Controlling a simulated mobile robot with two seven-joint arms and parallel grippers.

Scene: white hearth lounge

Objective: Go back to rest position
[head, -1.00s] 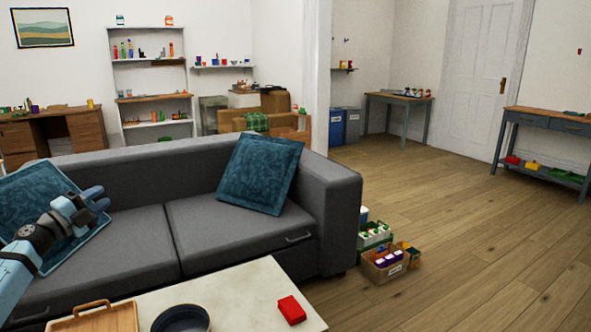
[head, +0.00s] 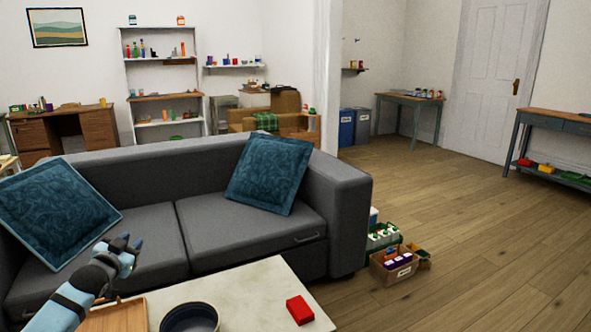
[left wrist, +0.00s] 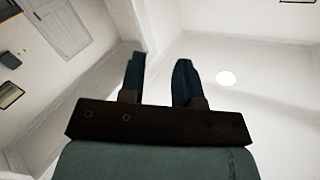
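My left gripper (head: 128,247) is in the head view at the lower left, in front of the grey sofa and above the left end of the table. In the left wrist view its two dark fingers (left wrist: 159,82) stand apart with nothing between them, and they point up toward the white ceiling and walls. My right gripper is in neither view.
A pale table (head: 248,290) in front holds a red block (head: 299,310), a dark round bowl (head: 189,318) and a wooden tray (head: 120,318). The grey sofa (head: 230,240) stands behind it. Boxes of goods (head: 394,266) sit on the floor right of the sofa. Open wood floor (head: 470,220) lies right.

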